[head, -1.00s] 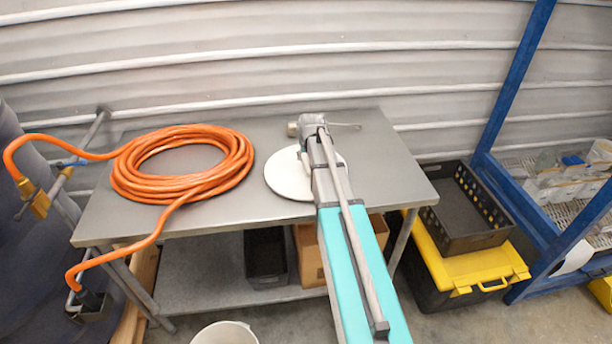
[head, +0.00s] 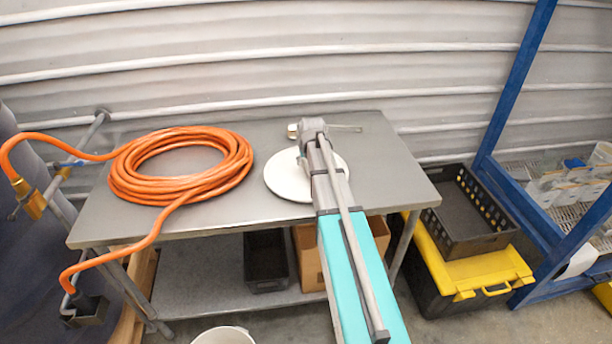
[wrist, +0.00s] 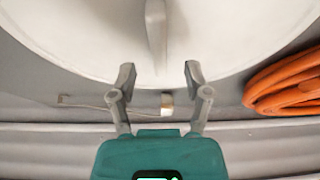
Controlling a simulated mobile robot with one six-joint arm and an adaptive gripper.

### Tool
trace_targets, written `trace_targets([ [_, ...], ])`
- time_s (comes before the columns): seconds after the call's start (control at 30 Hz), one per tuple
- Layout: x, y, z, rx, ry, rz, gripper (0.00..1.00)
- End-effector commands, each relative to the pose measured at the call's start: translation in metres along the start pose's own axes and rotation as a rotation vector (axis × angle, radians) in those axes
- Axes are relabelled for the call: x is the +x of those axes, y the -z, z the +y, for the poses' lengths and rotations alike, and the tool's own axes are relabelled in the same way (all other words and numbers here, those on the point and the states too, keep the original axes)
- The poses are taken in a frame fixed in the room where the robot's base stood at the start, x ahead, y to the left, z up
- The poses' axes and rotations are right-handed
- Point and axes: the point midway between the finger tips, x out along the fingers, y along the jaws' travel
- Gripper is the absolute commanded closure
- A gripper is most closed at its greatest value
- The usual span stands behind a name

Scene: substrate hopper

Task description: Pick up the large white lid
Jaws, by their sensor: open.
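The large white lid (head: 288,177) lies flat on the grey metal table (head: 215,213), right of the orange hose; my arm covers its right part in the head view. In the wrist view the lid (wrist: 75,35) fills the upper part, with a raised handle (wrist: 156,35) at its middle. My gripper (wrist: 158,75) is open and empty, its two fingers apart over the lid's edge, with the handle beyond the gap between them. I cannot tell the height of the fingertips above the lid. The fingers are hidden in the head view.
A coiled orange hose (head: 180,195) lies on the table's left half. A white bucket (head: 223,336) stands on the floor in front. A black crate (head: 470,243) sits on a yellow-lidded box (head: 490,273) at right, beside a blue rack (head: 510,85). The corrugated wall is behind.

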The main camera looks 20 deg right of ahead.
Motion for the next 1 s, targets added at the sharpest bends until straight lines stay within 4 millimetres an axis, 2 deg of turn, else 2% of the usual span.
trace_targets([
  [0.1,0.014,-0.002,0.001,0.001,0.000,0.000,0.37],
  [0.4,0.033,-0.002,0.001,0.001,0.000,0.000,0.37],
  [1.0,0.034,-0.001,0.001,0.001,0.000,0.000,0.37],
])
